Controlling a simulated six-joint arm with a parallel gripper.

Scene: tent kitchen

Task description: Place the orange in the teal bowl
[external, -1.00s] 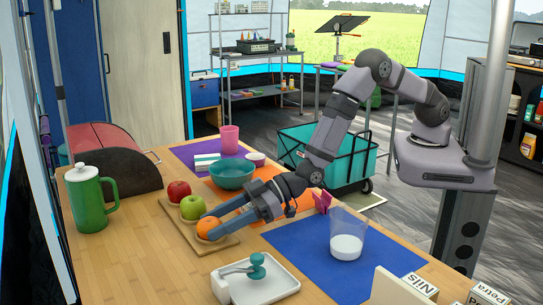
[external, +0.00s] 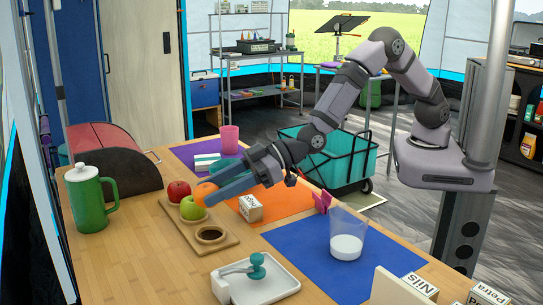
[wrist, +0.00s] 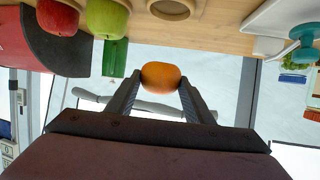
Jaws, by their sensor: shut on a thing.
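The orange (external: 205,191) is held between the fingertips of my gripper (external: 208,191), raised above the wooden tray (external: 222,243). In the wrist view the orange (wrist: 160,75) sits between both fingertips, clear of the surface behind it. The teal bowl (external: 219,164) stands on the table behind my gripper in the external view. The bowl is not visible in the wrist view.
A red apple (external: 178,191) and a green apple (external: 191,208) sit on the tray, whose front hollow (external: 210,234) is empty. A pink cup (external: 229,139) stands beyond the bowl. A small labelled block (external: 250,208) is on the orange mat (external: 283,203). A green pitcher (external: 88,203) stands left.

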